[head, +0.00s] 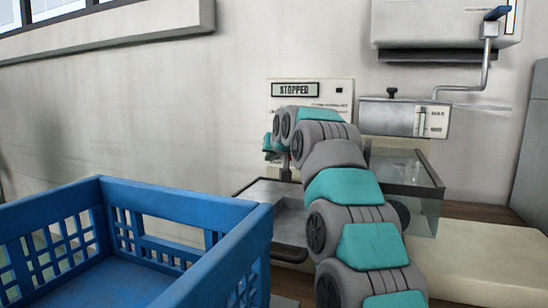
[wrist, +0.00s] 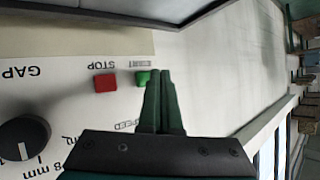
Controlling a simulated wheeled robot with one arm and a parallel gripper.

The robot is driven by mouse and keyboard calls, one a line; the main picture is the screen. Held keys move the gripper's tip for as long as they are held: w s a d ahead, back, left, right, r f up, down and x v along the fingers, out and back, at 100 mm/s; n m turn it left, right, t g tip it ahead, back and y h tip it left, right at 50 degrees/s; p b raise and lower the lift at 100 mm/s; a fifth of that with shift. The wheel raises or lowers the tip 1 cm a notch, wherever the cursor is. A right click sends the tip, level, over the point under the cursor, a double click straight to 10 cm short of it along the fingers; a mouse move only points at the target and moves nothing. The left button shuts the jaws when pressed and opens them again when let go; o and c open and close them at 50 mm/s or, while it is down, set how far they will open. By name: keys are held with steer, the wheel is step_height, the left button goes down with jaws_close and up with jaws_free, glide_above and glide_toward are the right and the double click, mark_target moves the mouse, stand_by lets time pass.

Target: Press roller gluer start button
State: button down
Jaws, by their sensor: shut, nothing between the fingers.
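The roller gluer has a pale control panel (head: 335,89) whose display (head: 294,90) reads STOPPED. In the wrist view the panel appears upside down, with a green button (wrist: 142,77) by a START label and a red button (wrist: 105,82) by a STOP label. My gripper (wrist: 161,74) is shut and empty. Its fingertips show just right of the green button and overlap its edge. I cannot tell whether they touch it. In the head view my arm hides the buttons and most of the gripper.
A black GAP dial (wrist: 25,138) is on the panel. A blue crate (head: 140,205) stands at the front left. A metal tray (head: 262,195) and a clear-sided box (head: 425,185) flank my arm. A wall unit with a crank (head: 487,60) hangs at upper right.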

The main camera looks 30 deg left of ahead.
steer(key=shift+w, duration=0.2)
steer(key=shift+w+p, duration=0.25)
steer(key=shift+p, duration=0.25)
